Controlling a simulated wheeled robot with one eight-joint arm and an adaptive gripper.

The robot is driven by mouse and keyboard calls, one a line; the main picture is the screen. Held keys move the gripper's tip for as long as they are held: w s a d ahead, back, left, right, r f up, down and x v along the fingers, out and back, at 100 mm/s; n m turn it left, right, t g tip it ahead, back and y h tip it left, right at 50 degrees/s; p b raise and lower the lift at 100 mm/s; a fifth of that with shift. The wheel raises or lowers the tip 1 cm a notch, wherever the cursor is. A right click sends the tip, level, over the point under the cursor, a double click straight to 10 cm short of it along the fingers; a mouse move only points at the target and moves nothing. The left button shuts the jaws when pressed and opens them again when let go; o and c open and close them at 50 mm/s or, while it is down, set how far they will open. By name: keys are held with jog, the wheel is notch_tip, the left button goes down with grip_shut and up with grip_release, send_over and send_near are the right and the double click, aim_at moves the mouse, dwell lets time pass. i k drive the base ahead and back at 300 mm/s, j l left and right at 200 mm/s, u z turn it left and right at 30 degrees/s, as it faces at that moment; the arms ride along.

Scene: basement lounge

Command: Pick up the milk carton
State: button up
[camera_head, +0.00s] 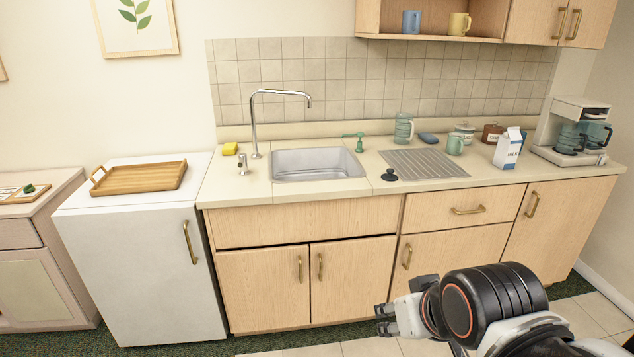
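The milk carton (508,149) is white and blue with a gabled top and the word MILK on its front. It stands upright on the kitchen counter (385,205), toward the right, between the drainer and the coffee maker. My gripper (381,320) is low in front of the cabinets, below and to the left of the carton, well apart from it. Its fingers point left and look small and dark, and I cannot tell whether they are open or shut.
A coffee maker (575,135) stands right of the carton. A green mug (455,144), a brown canister (492,133) and a lidded jar (464,132) stand left of it. A black stopper (389,175) lies near the sink (318,163). A shelf (440,37) hangs above.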

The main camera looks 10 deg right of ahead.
aim_at(509, 143)
jog(key=i+l+z, duration=0.1)
jog(key=z, duration=0.4)
jog(key=i+l+z, duration=0.35)
jog(key=i, duration=0.35)
jog(key=i+z, duration=0.35)
jog(key=i, duration=1.15)
